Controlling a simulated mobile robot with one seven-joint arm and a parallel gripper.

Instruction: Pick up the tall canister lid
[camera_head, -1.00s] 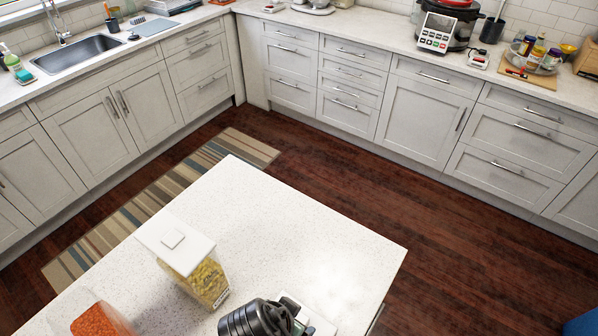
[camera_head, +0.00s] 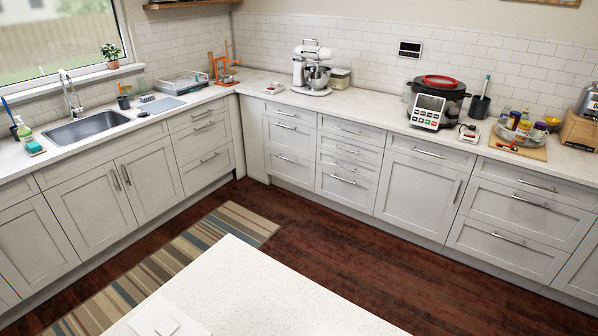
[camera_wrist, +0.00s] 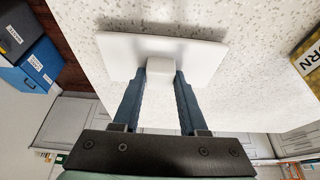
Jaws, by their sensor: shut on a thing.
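The tall canister lid is a flat white rectangular plate with a small block-shaped knob. In the wrist view the lid (camera_wrist: 205,52) lies across the fingertips, over the speckled white counter. My gripper (camera_wrist: 160,72) is shut on the knob, one dark blue finger on each side of it. In the head view the lid (camera_head: 158,316) shows only in part at the bottom edge, and my gripper is out of that frame. The canister body is not visible now, and I cannot tell how far the lid is from it.
The island counter (camera_head: 235,285) has bare room beyond the lid. A yellow-edged box (camera_wrist: 308,62) is at the right of the wrist view, and blue and dark boxes (camera_wrist: 30,72) are at the left. Dark floor and a striped rug (camera_head: 190,255) separate the island from the cabinets.

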